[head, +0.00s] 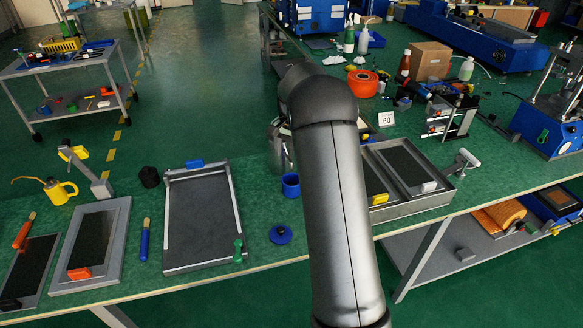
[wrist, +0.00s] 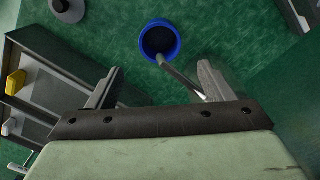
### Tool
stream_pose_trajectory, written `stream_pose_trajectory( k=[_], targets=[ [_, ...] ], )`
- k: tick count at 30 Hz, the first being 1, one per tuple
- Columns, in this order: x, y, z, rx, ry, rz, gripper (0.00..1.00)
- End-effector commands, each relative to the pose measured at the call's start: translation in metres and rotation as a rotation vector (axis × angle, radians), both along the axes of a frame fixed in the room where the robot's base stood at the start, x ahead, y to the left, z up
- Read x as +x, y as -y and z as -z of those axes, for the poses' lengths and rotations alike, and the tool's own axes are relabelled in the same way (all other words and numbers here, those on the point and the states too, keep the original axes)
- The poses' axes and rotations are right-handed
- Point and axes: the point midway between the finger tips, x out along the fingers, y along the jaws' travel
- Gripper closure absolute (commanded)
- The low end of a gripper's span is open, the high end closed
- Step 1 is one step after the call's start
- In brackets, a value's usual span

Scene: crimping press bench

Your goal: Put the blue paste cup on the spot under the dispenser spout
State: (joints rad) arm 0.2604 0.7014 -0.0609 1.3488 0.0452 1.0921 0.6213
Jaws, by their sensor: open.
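The blue paste cup (head: 290,184) stands upright on the green bench just left of my arm in the head view. In the wrist view the blue cup (wrist: 147,42) shows from above, with dark contents and a thin metal rod reaching from its rim towards the right finger. My gripper (wrist: 158,82) is open, and the cup is ahead of the fingertips, not between them. No spout or spot is clearly visible.
A blue lid (head: 280,234) lies in front of the cup. A framed board (head: 203,218) is to the left, and a grey tray unit (head: 412,208) is to the right. A grey round knobbed piece (wrist: 68,8) is at the wrist view's upper left.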

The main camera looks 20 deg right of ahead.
Motion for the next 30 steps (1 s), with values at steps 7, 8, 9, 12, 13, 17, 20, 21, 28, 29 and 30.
stream_pose_trajectory(
  k=[7,8,9,12,13,17,20,21,28,29,30],
  targets=[
    [0.000,0.000,-0.026,0.000,0.000,0.000,0.25],
    [0.000,0.000,-0.027,0.000,0.000,0.000,0.25],
    [0.000,0.000,-0.028,0.000,0.000,-0.001,0.25],
    [-0.006,-0.008,-0.035,0.001,0.002,-0.024,0.25],
    [-0.011,-0.013,-0.040,0.001,0.004,-0.040,0.25],
    [-0.052,-0.052,-0.067,0.006,0.014,-0.175,0.25],
    [-0.107,-0.091,-0.088,0.008,0.022,-0.330,0.25],
    [-0.131,-0.106,-0.093,0.009,0.025,-0.396,0.25],
    [-0.276,-0.167,-0.088,0.001,0.039,-0.753,0.25],
    [-0.291,-0.172,-0.084,-0.002,0.040,-0.789,0.25],
    [-0.309,-0.176,-0.079,-0.005,0.041,-0.834,0.25]
  ],
)
